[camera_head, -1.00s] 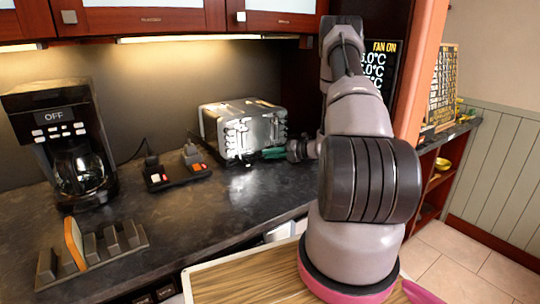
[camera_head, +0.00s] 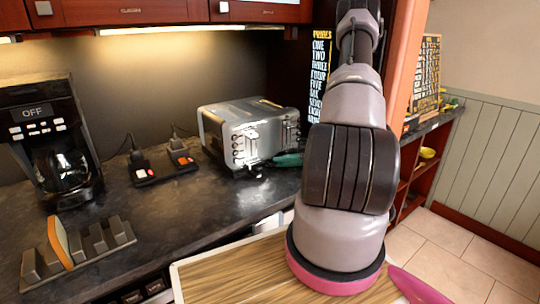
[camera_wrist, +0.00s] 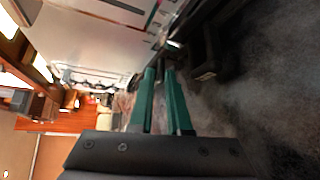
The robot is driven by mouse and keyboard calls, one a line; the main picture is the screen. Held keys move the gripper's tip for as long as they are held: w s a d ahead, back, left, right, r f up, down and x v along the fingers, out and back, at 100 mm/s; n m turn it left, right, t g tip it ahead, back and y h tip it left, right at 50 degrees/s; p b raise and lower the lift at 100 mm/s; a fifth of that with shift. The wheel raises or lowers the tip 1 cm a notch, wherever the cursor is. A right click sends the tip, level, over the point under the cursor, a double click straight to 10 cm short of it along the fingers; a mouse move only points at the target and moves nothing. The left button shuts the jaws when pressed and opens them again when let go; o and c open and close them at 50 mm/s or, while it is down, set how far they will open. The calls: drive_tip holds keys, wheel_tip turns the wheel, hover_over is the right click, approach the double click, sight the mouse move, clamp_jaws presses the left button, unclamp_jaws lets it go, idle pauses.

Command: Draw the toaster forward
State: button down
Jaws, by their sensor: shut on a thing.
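The silver toaster (camera_head: 222,133) stands upright on the dark counter, its panel with levers and knobs facing front right. My gripper (camera_head: 288,160) has green fingers and is at the toaster's lower right side, partly hidden by my arm. In the wrist view, the toaster's pale metal side (camera_wrist: 95,30) fills the upper left. My gripper (camera_wrist: 163,62) points at its lower edge there, with the fingers close together and shut on part of the toaster. The exact part gripped is too small to make out.
A black coffee maker (camera_head: 52,140) stands at the left. A power strip (camera_head: 163,163) with plugs lies left of the toaster. A rack (camera_head: 85,252) holding a bread slice is at the front left. The counter (camera_head: 190,205) in front of the toaster is clear. Cabinets (camera_head: 180,12) hang above.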

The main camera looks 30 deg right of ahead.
sight(299, 180)
drive_tip(key=s, duration=0.2)
drive_tip(key=s+d, duration=0.1)
drive_tip(key=s, duration=0.4)
drive_tip(key=shift+s+d+f, duration=0.1)
drive_tip(key=shift+s+d, duration=0.1)
drive_tip(key=shift+s, duration=0.05)
drive_tip(key=c, duration=1.2)
unclamp_jaws()
drive_tip(key=shift+d, duration=0.15)
drive_tip(key=shift+s+d+r, duration=0.2)
drive_tip(key=shift+s+d, duration=0.05)
drive_tip(key=shift+d, duration=0.05)
drive_tip(key=v, duration=1)
drive_tip(key=shift+a, duration=0.1)
